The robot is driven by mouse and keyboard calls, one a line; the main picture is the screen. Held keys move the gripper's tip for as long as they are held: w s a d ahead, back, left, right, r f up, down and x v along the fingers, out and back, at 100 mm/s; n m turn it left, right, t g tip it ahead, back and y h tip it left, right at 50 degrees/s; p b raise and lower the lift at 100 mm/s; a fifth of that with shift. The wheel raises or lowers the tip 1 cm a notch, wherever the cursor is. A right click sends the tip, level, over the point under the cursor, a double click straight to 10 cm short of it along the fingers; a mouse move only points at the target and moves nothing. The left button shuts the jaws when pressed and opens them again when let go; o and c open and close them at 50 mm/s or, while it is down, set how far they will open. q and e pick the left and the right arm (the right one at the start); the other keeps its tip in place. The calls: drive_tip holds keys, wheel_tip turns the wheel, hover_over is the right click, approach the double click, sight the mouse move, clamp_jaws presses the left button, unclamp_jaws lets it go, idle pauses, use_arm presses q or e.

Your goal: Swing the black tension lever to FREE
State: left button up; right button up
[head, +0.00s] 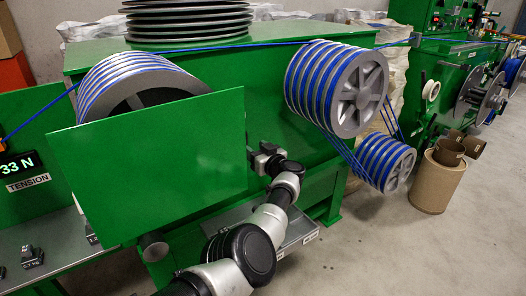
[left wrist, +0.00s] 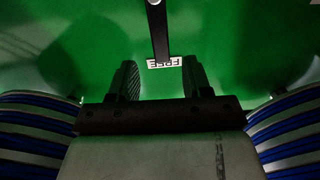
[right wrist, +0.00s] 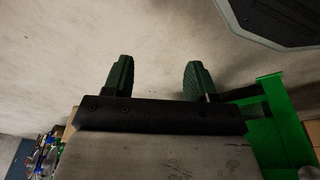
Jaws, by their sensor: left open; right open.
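The black tension lever (left wrist: 159,32) shows in the left wrist view as a dark bar hanging from a pivot at the top edge. In the head view the left gripper (head: 262,155) is at the machine's front, beside the green plate; I cannot make out the lever there. My right gripper (right wrist: 157,78) is open and empty, seen only in its wrist view.
The green plate (head: 155,165) stands left of my left gripper. Blue-wound spools (head: 337,88) and (head: 385,162) are to the right. A TENSION display (head: 22,167) reads 33 N. A cardboard bin (head: 435,187) stands on the floor at right.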

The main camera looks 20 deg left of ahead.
use_arm(q)
drive_tip(key=shift+p+v, duration=1.7)
drive_tip(key=shift+v, duration=0.1)
use_arm(e)
drive_tip(key=s+d+f, duration=0.1)
drive_tip(key=s+f, duration=0.7)
drive_tip(key=s, duration=0.1)
drive_tip(key=shift+d+f+g, duration=0.2)
drive_tip(key=shift+f+g, duration=0.05)
drive_tip(key=shift+g, duration=0.15)
